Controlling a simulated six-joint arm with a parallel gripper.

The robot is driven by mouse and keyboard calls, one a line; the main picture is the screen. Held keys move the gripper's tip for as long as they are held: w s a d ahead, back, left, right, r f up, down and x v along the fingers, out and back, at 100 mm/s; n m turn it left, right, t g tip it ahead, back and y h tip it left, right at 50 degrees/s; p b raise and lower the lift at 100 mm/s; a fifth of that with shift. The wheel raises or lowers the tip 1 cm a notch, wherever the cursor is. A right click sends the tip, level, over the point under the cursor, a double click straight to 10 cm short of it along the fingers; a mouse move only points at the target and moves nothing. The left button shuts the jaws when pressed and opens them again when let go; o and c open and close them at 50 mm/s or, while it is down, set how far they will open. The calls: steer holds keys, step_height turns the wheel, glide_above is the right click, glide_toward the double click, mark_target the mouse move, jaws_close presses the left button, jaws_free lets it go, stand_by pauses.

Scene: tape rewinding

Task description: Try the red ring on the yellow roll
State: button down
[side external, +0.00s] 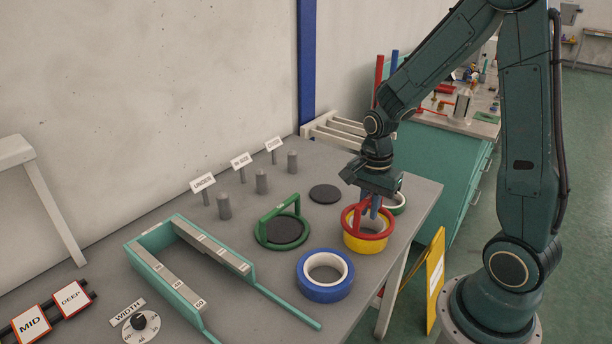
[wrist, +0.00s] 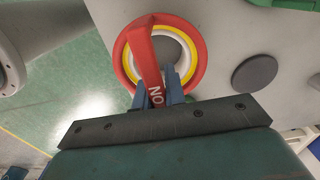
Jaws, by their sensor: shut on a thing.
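The red ring (side external: 351,222) has a raised bar handle marked "NO" (wrist: 149,65). My gripper (side external: 371,203) is shut on that handle; its blue fingers (wrist: 164,94) sit either side of it in the wrist view. The ring is level over the yellow roll (side external: 365,244), at its top edge; I cannot tell whether it rests on the roll or hangs just above it. In the wrist view a yellow band shows inside the red ring's opening, around a pale core. The handle and fingers hide part of the roll.
A blue roll (side external: 325,291) stands front left of the yellow roll, and a green roll (side external: 399,209) is close behind. A green handled ring (side external: 262,239) lies to the left, by a bare dark disc (side external: 325,193). Several labelled pegs (side external: 261,182) and a teal gauge (side external: 160,268) stand further left.

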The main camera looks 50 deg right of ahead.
steer(key=shift+f, duration=0.1)
steer(key=c, duration=1.4)
jaws_free()
step_height(320, 180, up, 14)
steer(key=shift+f, duration=0.1)
